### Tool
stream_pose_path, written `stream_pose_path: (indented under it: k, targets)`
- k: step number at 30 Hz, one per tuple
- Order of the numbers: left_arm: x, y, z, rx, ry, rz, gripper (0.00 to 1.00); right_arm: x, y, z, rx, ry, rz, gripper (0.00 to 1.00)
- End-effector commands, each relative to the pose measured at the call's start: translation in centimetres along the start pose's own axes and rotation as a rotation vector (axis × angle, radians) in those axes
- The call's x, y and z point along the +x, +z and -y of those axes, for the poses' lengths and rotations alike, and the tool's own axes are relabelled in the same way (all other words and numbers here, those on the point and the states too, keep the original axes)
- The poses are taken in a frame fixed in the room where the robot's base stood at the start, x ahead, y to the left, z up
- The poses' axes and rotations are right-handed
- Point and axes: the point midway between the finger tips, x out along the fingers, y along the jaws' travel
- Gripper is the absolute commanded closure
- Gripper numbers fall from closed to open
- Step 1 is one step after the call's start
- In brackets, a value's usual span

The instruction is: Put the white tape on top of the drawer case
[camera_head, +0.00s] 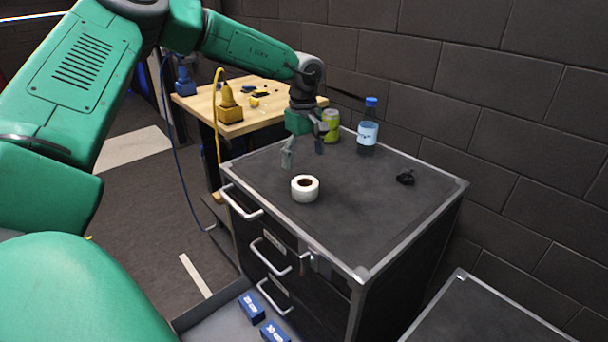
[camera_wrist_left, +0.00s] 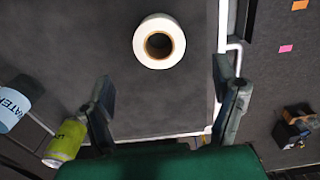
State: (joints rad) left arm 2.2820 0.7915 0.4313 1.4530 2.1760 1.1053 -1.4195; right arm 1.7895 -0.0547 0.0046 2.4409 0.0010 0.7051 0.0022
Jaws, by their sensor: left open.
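The white tape (camera_head: 305,188) is a roll lying flat on the dark top of the drawer case (camera_head: 370,230), near its left front edge. My left gripper (camera_head: 304,157) is open and empty above the case top, just behind the tape in the head view. In the left wrist view the tape (camera_wrist_left: 159,41) shows from above, beyond and between the two spread fingers (camera_wrist_left: 168,98). The tape is apart from the fingers. My right gripper is in neither view.
A green can (camera_head: 331,125), a blue-capped water bottle (camera_head: 368,130) and a small black object (camera_head: 405,177) stand on the case top. A wooden table (camera_head: 200,104) with a yellow tool (camera_head: 230,104) is behind. Blue boxes (camera_head: 252,307) lie in a grey tray below. The case's right front top is clear.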

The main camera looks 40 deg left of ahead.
Motion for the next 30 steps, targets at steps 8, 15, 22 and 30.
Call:
stream_pose_path:
  k: [8,15,22,30]
  targets:
    - [-3.5,-0.2,0.0,0.0,0.0,0.002,0.19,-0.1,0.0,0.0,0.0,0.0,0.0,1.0]
    - [-3.9,-0.1,0.0,0.0,-0.001,0.001,0.19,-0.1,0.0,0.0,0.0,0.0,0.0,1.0]
    - [-4.0,0.1,0.0,0.0,-0.001,0.0,0.19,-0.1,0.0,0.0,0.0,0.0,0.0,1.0]
    - [-3.9,-0.1,0.0,0.0,-0.001,0.001,0.19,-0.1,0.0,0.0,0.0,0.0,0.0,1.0]
